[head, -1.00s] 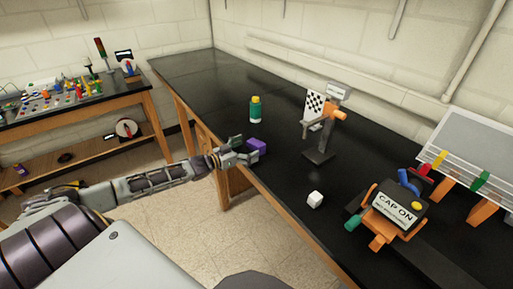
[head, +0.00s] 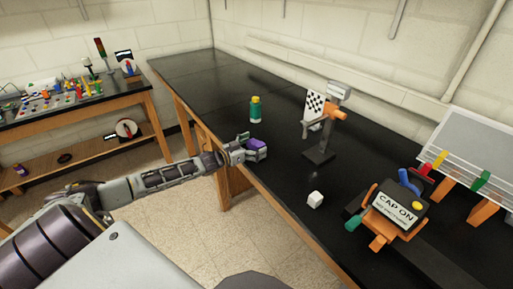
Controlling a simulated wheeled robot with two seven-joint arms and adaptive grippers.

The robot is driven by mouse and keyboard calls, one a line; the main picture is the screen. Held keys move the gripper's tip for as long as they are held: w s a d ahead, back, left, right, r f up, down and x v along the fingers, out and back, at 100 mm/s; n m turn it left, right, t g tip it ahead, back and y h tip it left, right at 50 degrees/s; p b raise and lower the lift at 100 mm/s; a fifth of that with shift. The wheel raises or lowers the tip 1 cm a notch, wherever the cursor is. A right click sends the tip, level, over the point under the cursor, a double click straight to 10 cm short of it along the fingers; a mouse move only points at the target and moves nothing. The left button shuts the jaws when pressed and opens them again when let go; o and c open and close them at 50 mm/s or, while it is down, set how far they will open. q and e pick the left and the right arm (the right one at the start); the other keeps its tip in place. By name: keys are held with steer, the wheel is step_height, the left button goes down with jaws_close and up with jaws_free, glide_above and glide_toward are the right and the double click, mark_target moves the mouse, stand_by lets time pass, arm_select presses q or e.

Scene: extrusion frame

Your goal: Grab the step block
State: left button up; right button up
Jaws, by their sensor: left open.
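A purple block (head: 256,143), which seems to be the step block, lies on the black bench top near its left edge. Its step shape is too small to make out. My left gripper (head: 259,149) is at the block, with its fingers open around it. The fingers hide part of the block, and I cannot tell whether they touch it. My right gripper is not in view.
A green bottle (head: 256,109) stands behind the block. A stand with a checkered plate (head: 315,105) is to the right. The bench between is clear.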

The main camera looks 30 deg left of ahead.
mark_target(256, 142)
arm_select(q)
steer(key=shift+w, duration=0.1)
stand_by(0.5)
steer(key=c, duration=1)
steer(key=shift+r, duration=0.15)
steer(key=shift+c, duration=0.2)
steer(key=shift+r, duration=4.9)
